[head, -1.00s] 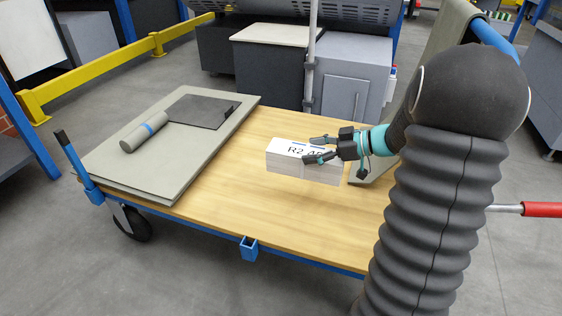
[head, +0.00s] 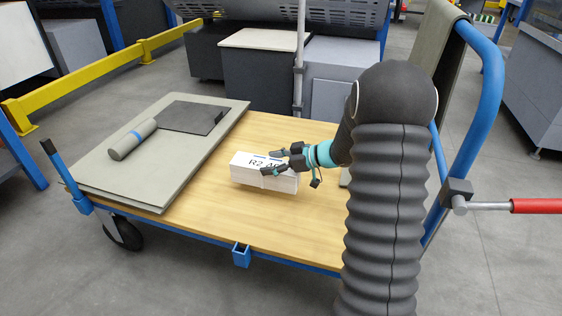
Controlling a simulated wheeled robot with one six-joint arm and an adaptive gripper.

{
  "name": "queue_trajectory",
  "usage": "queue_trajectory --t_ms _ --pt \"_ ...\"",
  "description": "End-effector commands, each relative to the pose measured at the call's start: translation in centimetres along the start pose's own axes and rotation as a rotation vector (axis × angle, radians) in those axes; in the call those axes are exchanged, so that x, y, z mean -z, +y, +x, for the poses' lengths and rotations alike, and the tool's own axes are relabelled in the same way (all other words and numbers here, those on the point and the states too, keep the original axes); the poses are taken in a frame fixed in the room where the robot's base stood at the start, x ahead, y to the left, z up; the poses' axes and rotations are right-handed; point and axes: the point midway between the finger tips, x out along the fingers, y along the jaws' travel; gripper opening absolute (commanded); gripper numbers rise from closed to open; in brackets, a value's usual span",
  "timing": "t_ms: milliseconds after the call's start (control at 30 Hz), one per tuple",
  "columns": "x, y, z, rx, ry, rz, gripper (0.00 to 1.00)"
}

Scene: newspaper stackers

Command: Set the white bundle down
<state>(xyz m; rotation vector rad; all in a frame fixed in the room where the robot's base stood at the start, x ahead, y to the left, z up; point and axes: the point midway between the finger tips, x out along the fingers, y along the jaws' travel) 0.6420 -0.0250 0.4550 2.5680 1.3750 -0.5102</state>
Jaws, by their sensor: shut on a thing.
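The white bundle (head: 262,176) is a block of stacked white paper with dark lettering, "R2" readable, on its top sheet. It is over the middle of the cart's wooden deck (head: 215,223), close above it or touching; I cannot tell which. My gripper (head: 276,161) comes from the right and is shut on the bundle, its dark fingers lying across the top right part. The bundle looks roughly level. Its far side and part of its right end are hidden by the fingers and wrist.
Bare wood lies in front of the bundle. The cart's blue handle (head: 478,120) rises at right.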

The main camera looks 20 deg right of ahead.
Motion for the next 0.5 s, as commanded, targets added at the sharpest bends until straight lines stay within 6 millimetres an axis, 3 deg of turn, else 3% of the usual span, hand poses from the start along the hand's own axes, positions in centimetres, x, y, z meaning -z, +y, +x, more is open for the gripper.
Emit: queue_trajectory --t_ms 167,500 --pt "-0.3 0.1 0.4 -0.001 0.002 0.0 0.01" --pt "-3.5 0.1 1.6 -0.001 0.003 0.0 0.01"
